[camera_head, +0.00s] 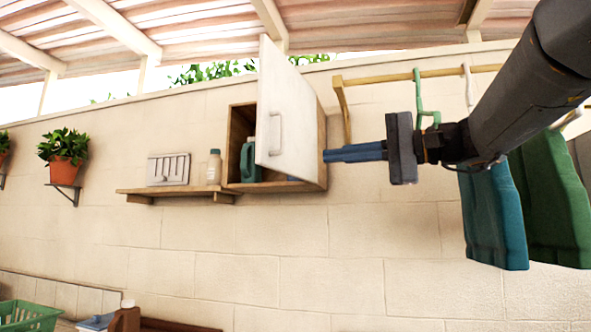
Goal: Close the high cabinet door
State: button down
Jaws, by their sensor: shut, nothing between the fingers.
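The high cabinet (313,140) is a wooden box on the wall. Its white door (283,112) stands open, swung outward from the right side, with a metal handle (275,134) on its face. Through the opening a dark green jug (249,160) shows inside.
A wooden shelf (135,193) left of the cabinet holds a white bottle (214,167) and a pale rack (168,169). A wooden rail (440,73) with hanging blue (492,215) and green (553,205) towels is at right, near my arm. The wall below is clear.

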jog(key=p, duration=0.5)
send_near(265, 164)
jog(key=x, duration=0.5)
jog(key=shift+w+r, duration=0.1)
jog(key=shift+r, duration=0.05)
jog(key=shift+w+a+p, duration=0.35)
jog(key=shift+a, duration=0.25)
